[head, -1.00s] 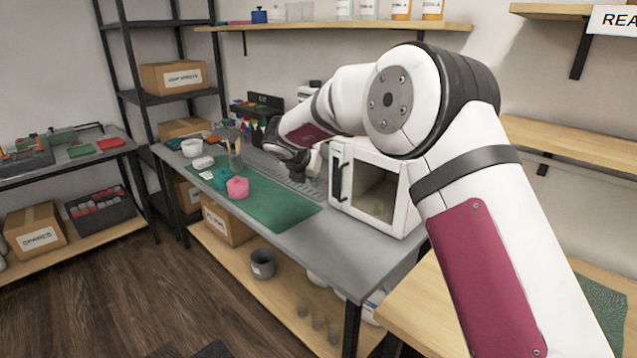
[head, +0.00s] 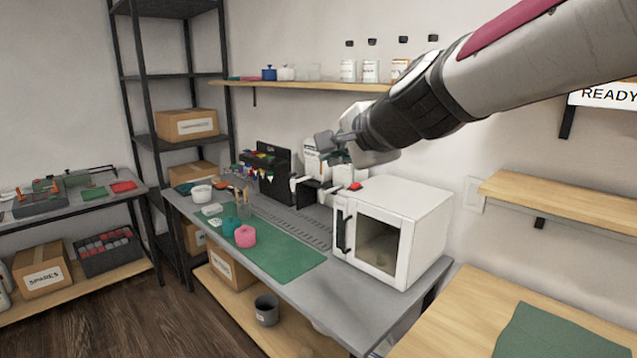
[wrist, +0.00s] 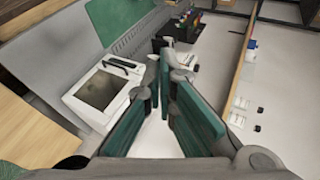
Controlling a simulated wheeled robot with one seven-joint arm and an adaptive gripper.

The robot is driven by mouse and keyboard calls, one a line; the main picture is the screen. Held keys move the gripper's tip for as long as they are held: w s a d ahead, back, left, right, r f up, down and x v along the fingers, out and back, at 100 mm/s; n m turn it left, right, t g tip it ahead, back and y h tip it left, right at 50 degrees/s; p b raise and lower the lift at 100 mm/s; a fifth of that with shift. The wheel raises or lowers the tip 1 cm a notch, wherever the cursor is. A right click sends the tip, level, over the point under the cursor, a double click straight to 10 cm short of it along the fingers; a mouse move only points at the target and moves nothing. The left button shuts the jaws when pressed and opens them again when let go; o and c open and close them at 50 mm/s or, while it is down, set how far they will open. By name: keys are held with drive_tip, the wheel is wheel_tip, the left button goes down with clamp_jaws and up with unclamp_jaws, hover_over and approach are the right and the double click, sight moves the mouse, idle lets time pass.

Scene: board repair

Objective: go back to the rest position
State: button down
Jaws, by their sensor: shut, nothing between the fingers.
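My gripper (head: 332,148) is raised above the workbench (head: 320,300), at the end of my arm, which reaches in from the upper right of the head view. It is in front of the wall, above and a little left of the white oven-like box (head: 395,230). In the wrist view, the green-padded fingers of my gripper (wrist: 166,62) come together at their tips, with nothing between them. The white box (wrist: 100,92) lies below and to the left there.
A shelf (head: 300,87) with bottles runs along the wall behind my arm. The bench holds a green mat (head: 285,262), a pink roll (head: 245,236), a white bowl (head: 201,193) and a black rack (head: 270,175). A wooden table (head: 460,320) stands at the lower right.

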drive_tip(key=s+d+f+n+g+h+p, duration=0.1)
drive_tip(key=s+d+f+n+g, duration=0.1)
drive_tip(key=s, duration=0.9)
drive_tip(key=s+d+f+n+g+h+p, duration=0.1)
drive_tip(key=s+d+f+n+g+h, duration=0.1)
drive_tip(key=s+d+f+n, duration=0.3)
drive_tip(key=s+d+f+n+g+h+p, duration=0.1)
drive_tip(key=s+d+f+n+g+h, duration=0.1)
drive_tip(key=s+d, duration=0.7)
drive_tip(key=s+f+n+g, duration=0.1)
drive_tip(key=s+f+n, duration=0.1)
drive_tip(key=s, duration=0.6)
drive_tip(key=shift+s+d+n, duration=0.15)
drive_tip(key=shift+s+n, duration=0.1)
drive_tip(key=shift+n, duration=0.55)
